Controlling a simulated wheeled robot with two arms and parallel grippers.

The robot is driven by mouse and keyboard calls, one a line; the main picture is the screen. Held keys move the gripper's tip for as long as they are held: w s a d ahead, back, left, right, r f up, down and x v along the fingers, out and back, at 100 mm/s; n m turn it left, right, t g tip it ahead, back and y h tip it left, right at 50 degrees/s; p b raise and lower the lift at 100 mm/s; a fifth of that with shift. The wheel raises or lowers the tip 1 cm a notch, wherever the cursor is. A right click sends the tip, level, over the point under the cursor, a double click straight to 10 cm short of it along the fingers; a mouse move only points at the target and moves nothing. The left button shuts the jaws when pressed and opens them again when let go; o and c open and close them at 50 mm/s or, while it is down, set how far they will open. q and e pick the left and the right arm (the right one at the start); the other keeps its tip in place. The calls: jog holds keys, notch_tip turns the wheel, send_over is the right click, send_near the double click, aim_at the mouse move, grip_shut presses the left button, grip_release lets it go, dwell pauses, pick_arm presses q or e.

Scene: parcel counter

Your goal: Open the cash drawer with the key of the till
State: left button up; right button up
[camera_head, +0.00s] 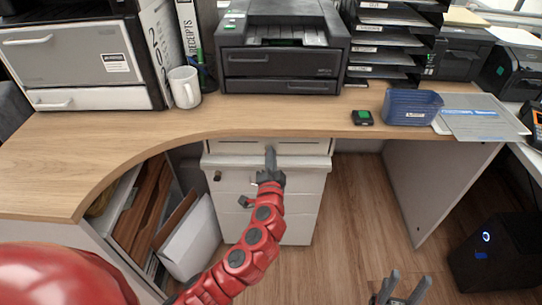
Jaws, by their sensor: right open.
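My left gripper (270,158) is in front of a pale drawer front (310,146) just under the counter's edge. Its fingers overlap in this view, so I cannot tell if they are open or whether they touch the drawer. A white drawer cabinet (306,195) stands below, with a small dark knob or lock (217,176) at its upper left. I cannot make out a key. A black machine with drawer-like fronts (282,62) stands at the back of the counter. My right gripper (396,285) is open and empty, low over the floor at the bottom.
A black box (495,255) stands on the floor at right.

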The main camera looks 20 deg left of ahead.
pick_arm(q)
jog(key=o, duration=0.4)
jog(key=shift+r, duration=0.1)
